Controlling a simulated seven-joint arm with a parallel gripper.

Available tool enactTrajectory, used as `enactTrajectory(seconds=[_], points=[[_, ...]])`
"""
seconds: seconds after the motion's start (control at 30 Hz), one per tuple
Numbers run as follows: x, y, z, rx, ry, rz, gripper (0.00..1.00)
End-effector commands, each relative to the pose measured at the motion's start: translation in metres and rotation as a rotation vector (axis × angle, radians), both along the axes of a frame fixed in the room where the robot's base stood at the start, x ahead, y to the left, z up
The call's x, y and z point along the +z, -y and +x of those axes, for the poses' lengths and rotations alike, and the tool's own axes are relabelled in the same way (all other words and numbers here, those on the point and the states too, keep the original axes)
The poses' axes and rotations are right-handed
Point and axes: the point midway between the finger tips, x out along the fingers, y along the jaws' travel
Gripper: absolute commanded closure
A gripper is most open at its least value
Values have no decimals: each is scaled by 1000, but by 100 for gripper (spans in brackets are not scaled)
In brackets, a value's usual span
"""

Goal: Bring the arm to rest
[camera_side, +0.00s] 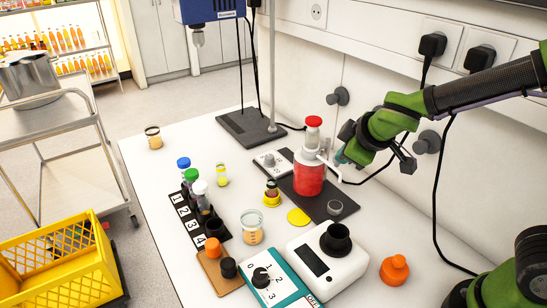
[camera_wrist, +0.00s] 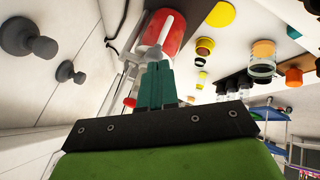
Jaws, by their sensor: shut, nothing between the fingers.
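My gripper (camera_side: 343,157) is on the right side of the bench, just right of a red bottle (camera_side: 308,178) with a white spout. In the side view its fingertips are small and partly lost against the bottle and wall. In the wrist view the teal fingers of my gripper (camera_wrist: 156,68) are together with nothing between them. They point at the red bottle (camera_wrist: 172,30), and whether they touch it I cannot tell.
A numbered black rack (camera_side: 215,236) with capped tubes stands on the left. A white device (camera_side: 327,262), a teal dial box (camera_side: 270,280) and an orange bottle (camera_side: 394,270) are at the front. Wall knobs (camera_side: 427,143) stick out close to my arm.

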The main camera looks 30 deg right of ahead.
Motion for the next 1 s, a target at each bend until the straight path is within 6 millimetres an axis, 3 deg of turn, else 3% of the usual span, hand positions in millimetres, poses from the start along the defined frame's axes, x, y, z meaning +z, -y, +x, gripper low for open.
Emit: enactTrajectory(seconds=[0.3,0.63,1.0], points=[[51,-14,-45,1,-11,5,100],[69,-12,-70,-43,-30,49,100],[65,17,-131,-480,-34,587,100]])
